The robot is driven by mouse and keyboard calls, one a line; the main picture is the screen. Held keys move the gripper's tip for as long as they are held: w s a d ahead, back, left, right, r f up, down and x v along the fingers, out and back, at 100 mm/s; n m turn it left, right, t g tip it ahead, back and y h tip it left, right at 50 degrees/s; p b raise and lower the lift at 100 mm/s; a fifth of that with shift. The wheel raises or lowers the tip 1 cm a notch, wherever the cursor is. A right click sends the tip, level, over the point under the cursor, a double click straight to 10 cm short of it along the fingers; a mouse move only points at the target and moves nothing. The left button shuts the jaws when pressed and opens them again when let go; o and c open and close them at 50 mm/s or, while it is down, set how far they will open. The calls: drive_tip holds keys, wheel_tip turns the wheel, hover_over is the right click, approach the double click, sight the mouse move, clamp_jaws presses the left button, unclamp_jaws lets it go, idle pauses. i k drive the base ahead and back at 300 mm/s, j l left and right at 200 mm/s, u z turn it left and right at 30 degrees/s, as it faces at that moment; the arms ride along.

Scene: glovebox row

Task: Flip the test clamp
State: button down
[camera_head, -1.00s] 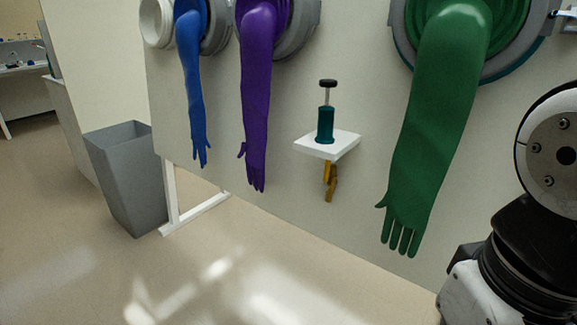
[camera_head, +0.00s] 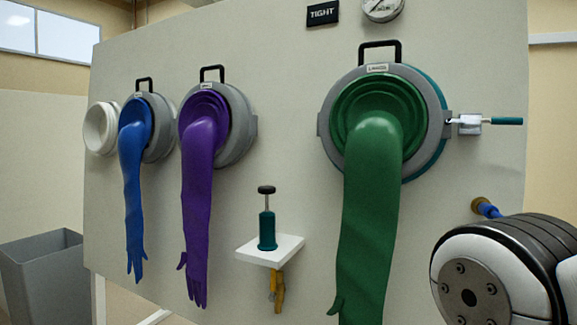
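A clamp (camera_head: 468,124) is mounted at the right side of the large grey ring of the green glove port (camera_head: 428,120). It has a metal body and a teal handle (camera_head: 507,121) that points right, about level, out from the port. The clamp's small parts are too fine to make out. Part of my own arm fills the lower right, below the clamp and apart from it. My gripper does not show.
A green glove (camera_head: 372,215) hangs from the port. Purple (camera_head: 198,200) and blue (camera_head: 132,190) gloves hang to the left. A white shelf (camera_head: 285,252) holds a teal pump (camera_head: 267,230). A blue-and-brass fitting (camera_head: 486,208) sits below the clamp. A grey bin (camera_head: 45,275) stands left.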

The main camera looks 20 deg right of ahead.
sight(496, 120)
drive_tip(key=z, duration=0.95)
